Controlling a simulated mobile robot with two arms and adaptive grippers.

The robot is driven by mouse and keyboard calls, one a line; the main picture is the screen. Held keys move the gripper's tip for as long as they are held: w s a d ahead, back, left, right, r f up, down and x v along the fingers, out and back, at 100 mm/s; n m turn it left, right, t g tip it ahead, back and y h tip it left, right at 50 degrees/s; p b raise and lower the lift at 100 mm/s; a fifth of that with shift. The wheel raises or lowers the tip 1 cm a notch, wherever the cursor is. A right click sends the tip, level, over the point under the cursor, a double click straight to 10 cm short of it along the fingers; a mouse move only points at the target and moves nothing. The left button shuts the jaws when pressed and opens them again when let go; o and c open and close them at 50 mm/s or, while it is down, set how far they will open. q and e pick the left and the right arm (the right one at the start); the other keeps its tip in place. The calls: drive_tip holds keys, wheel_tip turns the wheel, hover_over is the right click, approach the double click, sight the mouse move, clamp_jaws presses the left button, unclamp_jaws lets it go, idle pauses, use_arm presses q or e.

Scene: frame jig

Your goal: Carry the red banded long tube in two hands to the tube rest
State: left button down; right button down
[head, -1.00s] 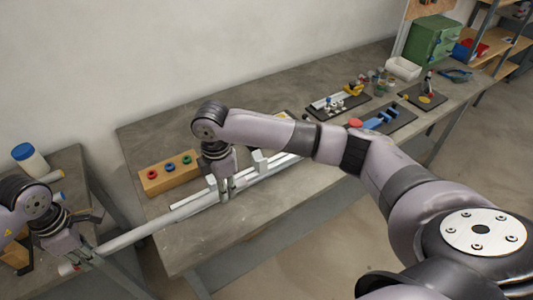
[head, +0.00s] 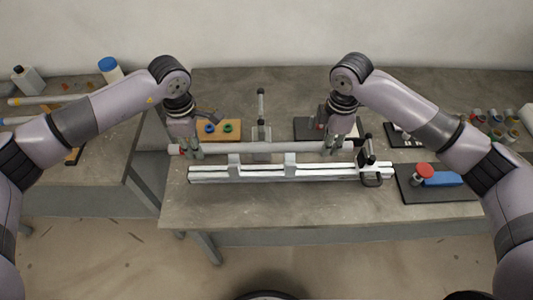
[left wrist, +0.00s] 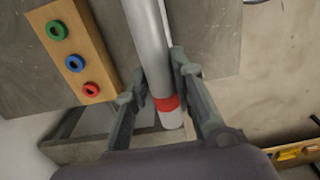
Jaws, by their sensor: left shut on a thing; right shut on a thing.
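The long grey tube (head: 262,148) lies level from left to right in the head view. Its red band (left wrist: 168,103) shows near the tube's end in the left wrist view. My left gripper (head: 194,153) is shut on the tube near its left, red-banded end. My right gripper (head: 335,147) is shut on it near the right end. A silver rail (head: 262,174) with two pale upright supports (head: 290,160) looks like the tube rest. The tube appears just behind these supports in the picture; its height above them is hard to tell.
A wooden block with coloured rings (head: 218,131) and a clamp with an upright handle (head: 261,125) stand behind the tube. Another clamp (head: 370,160) is at the rail's right end. A dark board with red and blue parts (head: 437,180) lies right. The bench front is clear.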

use_arm(q)
drive_tip(key=shift+d+r, duration=0.2)
drive_tip(key=shift+r, duration=0.05)
use_arm(e)
drive_tip(key=shift+d+r, duration=0.2)
drive_tip(key=shift+r, duration=0.05)
use_arm(q)
drive_tip(key=shift+a+f, duration=0.1)
drive_tip(key=shift+a, duration=0.1)
use_arm(e)
drive_tip(key=shift+a, duration=0.15)
drive_tip(key=shift+f, duration=0.1)
